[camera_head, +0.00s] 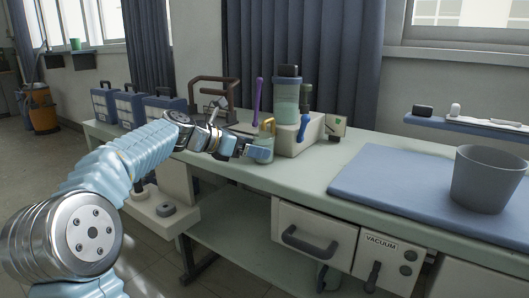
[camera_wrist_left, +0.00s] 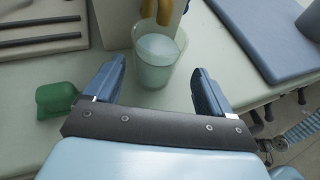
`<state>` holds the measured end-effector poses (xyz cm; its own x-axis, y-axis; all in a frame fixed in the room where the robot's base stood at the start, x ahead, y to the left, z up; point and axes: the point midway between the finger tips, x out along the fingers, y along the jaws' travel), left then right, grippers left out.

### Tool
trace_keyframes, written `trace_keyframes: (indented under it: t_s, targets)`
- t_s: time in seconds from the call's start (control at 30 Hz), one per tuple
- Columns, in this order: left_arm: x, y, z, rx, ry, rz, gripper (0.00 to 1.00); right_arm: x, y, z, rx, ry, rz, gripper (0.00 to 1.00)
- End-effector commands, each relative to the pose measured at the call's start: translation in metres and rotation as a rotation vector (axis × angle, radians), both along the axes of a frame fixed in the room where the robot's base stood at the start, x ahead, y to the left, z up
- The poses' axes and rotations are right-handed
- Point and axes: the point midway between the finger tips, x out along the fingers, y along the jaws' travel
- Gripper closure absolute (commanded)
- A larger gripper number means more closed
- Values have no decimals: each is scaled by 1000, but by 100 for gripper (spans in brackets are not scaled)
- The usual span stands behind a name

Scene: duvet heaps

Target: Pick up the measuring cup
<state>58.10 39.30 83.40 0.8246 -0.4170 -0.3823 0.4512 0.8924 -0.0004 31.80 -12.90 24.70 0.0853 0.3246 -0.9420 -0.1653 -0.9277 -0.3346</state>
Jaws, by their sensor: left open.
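The measuring cup (camera_head: 262,150) looks like a small clear, pale green cup with a yellow-orange handle, standing on the bench. In the left wrist view the cup (camera_wrist_left: 157,58) stands upright just beyond my fingers, between their lines. My left gripper (camera_head: 246,150) is open and empty, its two blue fingers apart; in the left wrist view its fingertips (camera_wrist_left: 160,72) point at the cup. Whether a finger touches the cup I cannot tell. My right gripper is not in view.
A green object (camera_wrist_left: 57,98) lies left of my fingers. A blue mat (camera_head: 390,185) with a grey bucket (camera_head: 487,180) lies to the right.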

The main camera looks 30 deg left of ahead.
Motion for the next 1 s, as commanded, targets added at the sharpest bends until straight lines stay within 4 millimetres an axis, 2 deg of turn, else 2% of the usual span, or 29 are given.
trace_keyframes:
  t_s: [0.2, 0.3, 0.57, 1.0]
  targets:
    - [31, -9, -15, -1, 0, -4, 17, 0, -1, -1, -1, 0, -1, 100]
    - [40, -14, -19, -1, 0, -2, 17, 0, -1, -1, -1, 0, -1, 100]
    - [43, -15, -20, 1, 0, 0, 17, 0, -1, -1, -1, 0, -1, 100]
    - [43, -15, -20, 0, -1, 0, 82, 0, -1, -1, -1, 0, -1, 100]
